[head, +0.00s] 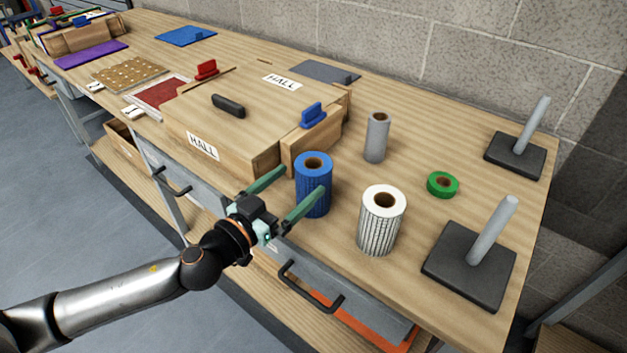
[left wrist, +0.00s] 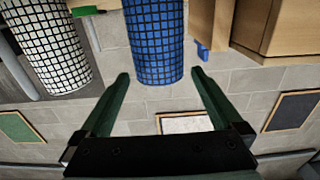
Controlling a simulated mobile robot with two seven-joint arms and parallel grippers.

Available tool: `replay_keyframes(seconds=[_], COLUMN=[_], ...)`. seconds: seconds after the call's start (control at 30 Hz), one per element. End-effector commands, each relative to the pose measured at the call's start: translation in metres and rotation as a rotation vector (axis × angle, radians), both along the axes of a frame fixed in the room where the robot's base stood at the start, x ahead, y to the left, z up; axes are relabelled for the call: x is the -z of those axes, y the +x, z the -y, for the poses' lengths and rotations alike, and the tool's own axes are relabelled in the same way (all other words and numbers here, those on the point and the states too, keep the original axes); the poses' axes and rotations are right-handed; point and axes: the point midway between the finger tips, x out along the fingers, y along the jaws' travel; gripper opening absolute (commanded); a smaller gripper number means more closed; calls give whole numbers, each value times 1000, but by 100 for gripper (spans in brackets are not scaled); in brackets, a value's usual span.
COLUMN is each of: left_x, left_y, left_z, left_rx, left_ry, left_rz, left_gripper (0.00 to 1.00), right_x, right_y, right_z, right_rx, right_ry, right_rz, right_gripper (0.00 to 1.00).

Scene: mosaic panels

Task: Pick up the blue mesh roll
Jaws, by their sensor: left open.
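The blue mesh roll (head: 313,172) stands upright on the workbench near its front edge, with a brown core showing at its top. My left gripper (head: 297,192) is open, and in the head view its green fingers reach to either side of the roll. In the left wrist view the blue mesh roll (left wrist: 155,40) shows beyond and between the tips of the open left gripper (left wrist: 160,82). I cannot tell whether a finger touches the roll. My right gripper is not in view.
A white mesh roll (head: 380,220) stands close to the right. A grey roll (head: 376,138) stands behind, with a green tape roll (head: 442,184) farther right. A wooden HALL box (head: 245,105) is at the left. Two dark stands with posts (head: 468,265) occupy the right end.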

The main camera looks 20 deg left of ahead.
Motion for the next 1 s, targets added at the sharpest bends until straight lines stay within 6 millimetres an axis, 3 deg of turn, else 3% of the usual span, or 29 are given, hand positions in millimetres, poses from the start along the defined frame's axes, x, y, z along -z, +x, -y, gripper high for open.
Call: replay_keyframes(seconds=[0.27,0.63,0.97,1.0], left_x=[-2,-3,0,-1], left_y=[12,50,54,54], left_z=[5,19,21,21], left_rx=[1,0,1,1], left_ry=[0,-1,0,0], left_rz=[1,2,-1,-1], left_gripper=[100,100,100,97], right_x=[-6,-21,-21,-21], right_y=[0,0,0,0], right_z=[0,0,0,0], right_rx=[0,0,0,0], right_ry=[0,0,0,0], right_rz=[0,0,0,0], right_gripper=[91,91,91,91])
